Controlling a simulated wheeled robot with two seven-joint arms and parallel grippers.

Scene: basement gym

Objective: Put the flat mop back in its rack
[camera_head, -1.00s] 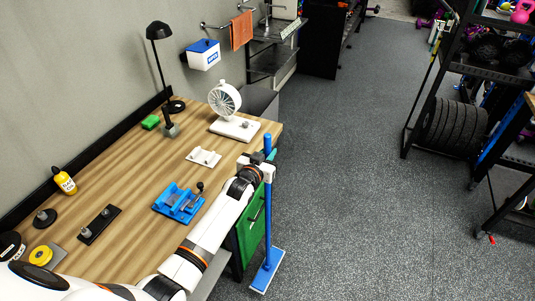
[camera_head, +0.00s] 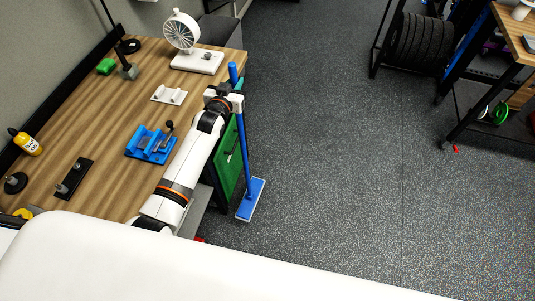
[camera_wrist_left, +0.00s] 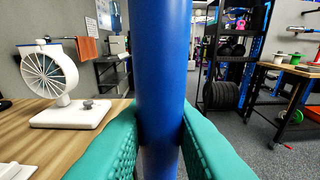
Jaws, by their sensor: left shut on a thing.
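The blue flat mop (camera_head: 243,150) stands nearly upright beside the right end of the workbench in the head view. Its flat head (camera_head: 251,199) is low, at or just above the floor; I cannot tell whether it touches. My left gripper (camera_head: 236,101) is shut on the upper part of the handle. In the left wrist view the blue handle (camera_wrist_left: 163,60) runs vertically between the teal fingers of the gripper (camera_wrist_left: 160,140). My right gripper is out of view. I cannot make out the mop's rack in these frames.
The wooden workbench (camera_head: 100,125) holds a white fan (camera_head: 182,35), a blue fixture (camera_head: 150,145), a white bracket (camera_head: 169,95) and a yellow bottle (camera_head: 27,143). A green panel (camera_head: 229,160) is at its end. The grey floor (camera_head: 350,180) is open to the right. A rack with black plates (camera_head: 415,42) stands farther back.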

